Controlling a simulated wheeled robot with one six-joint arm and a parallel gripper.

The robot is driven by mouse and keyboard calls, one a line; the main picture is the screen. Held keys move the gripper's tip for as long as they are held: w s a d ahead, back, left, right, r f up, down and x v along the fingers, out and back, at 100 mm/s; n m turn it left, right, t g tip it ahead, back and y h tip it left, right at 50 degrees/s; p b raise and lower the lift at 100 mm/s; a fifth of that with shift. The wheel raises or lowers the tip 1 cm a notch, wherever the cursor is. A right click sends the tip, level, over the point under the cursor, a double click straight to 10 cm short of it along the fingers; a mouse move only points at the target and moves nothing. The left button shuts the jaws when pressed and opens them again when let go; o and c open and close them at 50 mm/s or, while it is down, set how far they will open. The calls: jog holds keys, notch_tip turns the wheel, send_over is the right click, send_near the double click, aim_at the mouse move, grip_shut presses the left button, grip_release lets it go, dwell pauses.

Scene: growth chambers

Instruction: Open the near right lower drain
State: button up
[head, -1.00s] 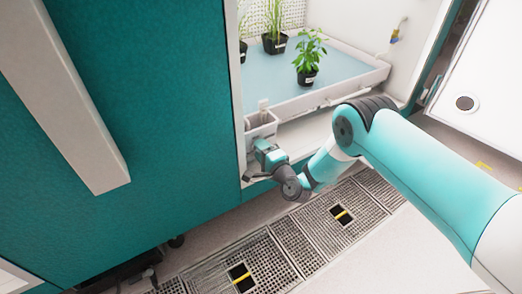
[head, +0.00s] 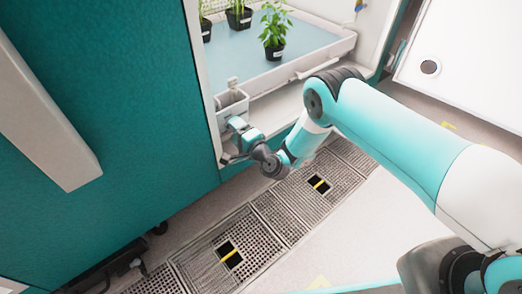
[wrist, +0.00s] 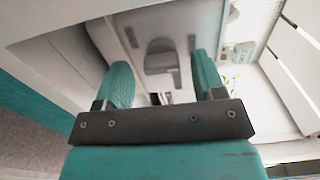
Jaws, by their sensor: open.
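My gripper (head: 233,130) is low at the front left corner of the open chamber, beside a small grey box (head: 231,104) on the front of the tray. In the wrist view my gripper (wrist: 159,68) has its two teal fingers apart, with nothing held between them. A grey rounded fitting (wrist: 160,56) on a pale surface shows beyond the gap between the fingers. I cannot tell whether this fitting is the drain, or whether the fingers touch anything. The drain itself is not clearly seen in the head view.
The tray (head: 342,50) holds several potted plants, including one in a black pot (head: 274,50). A teal door with a long pale handle (head: 45,100) stands at left. Floor grates (head: 205,258) with dark openings lie below. Open pale floor is at the lower right.

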jog(key=p+v, duration=1.6)
jog(key=p, duration=0.5)
jog(key=shift+d, duration=0.15)
jog(key=shift+r, duration=0.1)
